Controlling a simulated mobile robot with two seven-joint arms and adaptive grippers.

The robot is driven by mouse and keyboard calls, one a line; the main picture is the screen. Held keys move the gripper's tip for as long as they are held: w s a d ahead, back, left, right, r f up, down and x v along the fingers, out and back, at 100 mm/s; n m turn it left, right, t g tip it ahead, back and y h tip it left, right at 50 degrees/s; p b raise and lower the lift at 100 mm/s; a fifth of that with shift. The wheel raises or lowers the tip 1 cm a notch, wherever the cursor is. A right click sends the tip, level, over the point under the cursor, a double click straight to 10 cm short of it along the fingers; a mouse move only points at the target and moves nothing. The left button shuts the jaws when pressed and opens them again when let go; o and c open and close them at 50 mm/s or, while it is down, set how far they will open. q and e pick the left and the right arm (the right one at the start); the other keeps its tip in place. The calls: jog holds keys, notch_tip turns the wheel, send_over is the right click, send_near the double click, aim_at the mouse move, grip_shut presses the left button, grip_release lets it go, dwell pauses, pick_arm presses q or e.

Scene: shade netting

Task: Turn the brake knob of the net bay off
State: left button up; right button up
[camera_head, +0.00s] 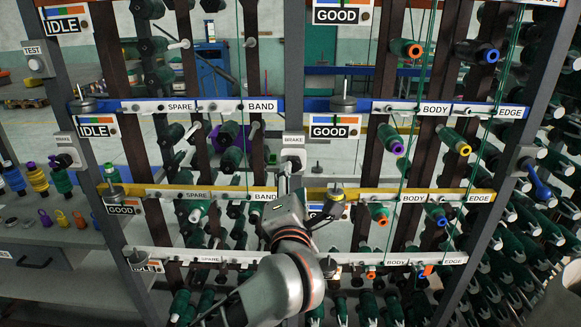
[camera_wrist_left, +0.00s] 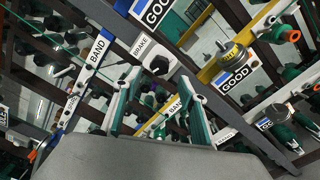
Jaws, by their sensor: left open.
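The brake knob (camera_head: 292,163) sits on a pale plate under a BRAKE label (camera_head: 293,140) on the grey middle post. In the left wrist view the knob (camera_wrist_left: 158,66) is dark, below its BRAKE label (camera_wrist_left: 142,45). My left gripper (camera_head: 290,179) is just below and in front of the knob in the head view. In the left wrist view my left gripper (camera_wrist_left: 157,80) is open, its two green-and-grey fingers apart with the knob just beyond their tips. I see no contact. The knob's exact turn angle is hard to tell. My right gripper is not in view.
Another BRAKE-labelled plate (camera_head: 66,160) is on the left post. A yellow rail (camera_head: 330,194) with a GOOD sign and a round weight-like part (camera_wrist_left: 232,53) lies close to my left gripper. Several green spools crowd the frame around it.

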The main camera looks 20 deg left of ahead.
aim_at(293, 167)
pick_arm(q)
jog(key=x, duration=0.7)
jog(key=shift+w+a+f, duration=0.1)
jog(key=shift+w+a, duration=0.1)
jog(key=shift+w, duration=0.1)
jog(key=shift+c, duration=0.4)
jog(key=c, duration=1)
